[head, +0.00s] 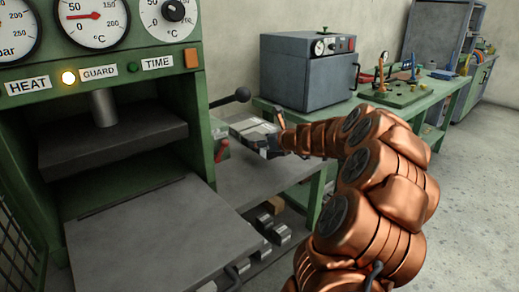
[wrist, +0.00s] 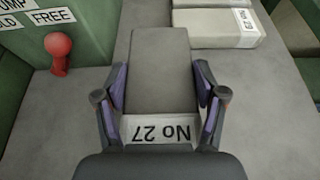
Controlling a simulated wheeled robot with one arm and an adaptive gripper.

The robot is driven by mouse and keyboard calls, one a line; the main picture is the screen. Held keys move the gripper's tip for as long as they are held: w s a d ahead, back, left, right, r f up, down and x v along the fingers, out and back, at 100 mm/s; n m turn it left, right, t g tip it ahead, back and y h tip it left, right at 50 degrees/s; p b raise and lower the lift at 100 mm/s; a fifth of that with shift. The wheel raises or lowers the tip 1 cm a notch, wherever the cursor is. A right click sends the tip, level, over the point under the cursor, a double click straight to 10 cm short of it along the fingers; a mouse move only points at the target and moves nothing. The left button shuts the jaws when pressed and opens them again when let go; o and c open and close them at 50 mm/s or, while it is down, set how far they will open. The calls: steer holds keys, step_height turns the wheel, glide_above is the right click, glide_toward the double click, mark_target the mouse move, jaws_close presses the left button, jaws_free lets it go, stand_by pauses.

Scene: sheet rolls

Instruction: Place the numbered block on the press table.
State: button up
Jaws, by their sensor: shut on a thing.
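My gripper (head: 268,148) is over the side bench right of the press in the head view. In the wrist view my gripper (wrist: 160,100) has its two fingers on both sides of a grey block (wrist: 158,65) with a white label reading "No 27", upside down. The gripper is shut on this block. Whether the block touches the bench is hard to tell. The press table (head: 160,235) is the bare grey plate low in the green press, under the dark upper plate (head: 110,145). Nothing lies on it.
Another pale labelled block (wrist: 215,28) lies beyond the held one. A red knob (wrist: 58,50) stands at left beside a green panel. A black-balled lever (head: 243,95) sticks out from the press side. Several metal pieces (head: 278,235) sit below the bench. A grey oven (head: 308,72) stands behind.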

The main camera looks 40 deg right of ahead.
steer(key=shift+w+d, duration=0.25)
steer(key=shift+w, duration=0.25)
steer(key=shift+w+d, duration=0.25)
steer(key=shift+w, duration=0.2)
steer(key=shift+f+b, duration=0.8)
steer(key=shift+f, duration=1.1)
steer(key=shift+r, duration=0.1)
steer(key=o, duration=1.5)
steer(key=shift+s+r, duration=0.1)
steer(key=p+v, duration=0.2)
steer(key=v, duration=0.9)
steer(key=shift+s, duration=0.4)
